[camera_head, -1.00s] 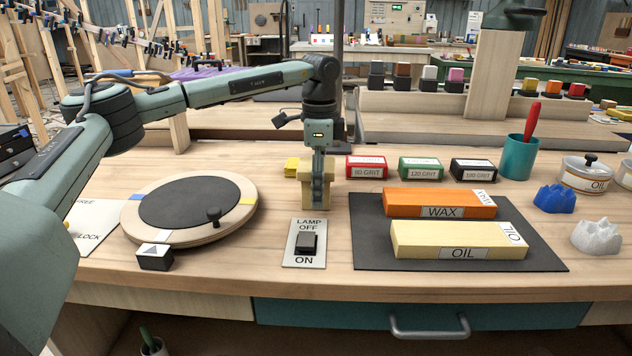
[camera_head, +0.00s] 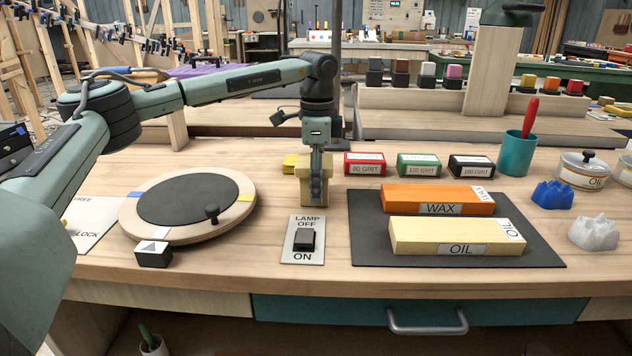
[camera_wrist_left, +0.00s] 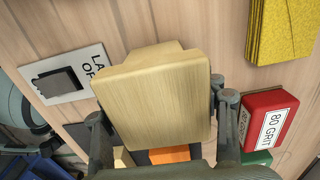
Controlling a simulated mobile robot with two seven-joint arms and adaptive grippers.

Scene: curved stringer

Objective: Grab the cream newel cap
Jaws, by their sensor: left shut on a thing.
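The cream newel cap (camera_head: 303,188) is a pale wooden block with a broad, flat, rounded-corner face. It stands at the middle of the bench, behind the lamp switch. My left gripper (camera_head: 316,192) points down over it and is shut on it, hiding part of its front. In the left wrist view the cap (camera_wrist_left: 160,95) fills the middle, between the two dark fingers (camera_wrist_left: 165,130). I cannot tell whether its underside touches the bench. My right gripper is not in view.
A lamp switch plate (camera_head: 304,245) lies in front. A round turntable (camera_head: 235,215) is at left. Yellow sheets (camera_head: 290,164) and a red 80 GRIT box (camera_head: 364,164) are close by. A dark mat (camera_head: 370,255) holds the WAX (camera_head: 400,197) and OIL (camera_head: 420,235) blocks.

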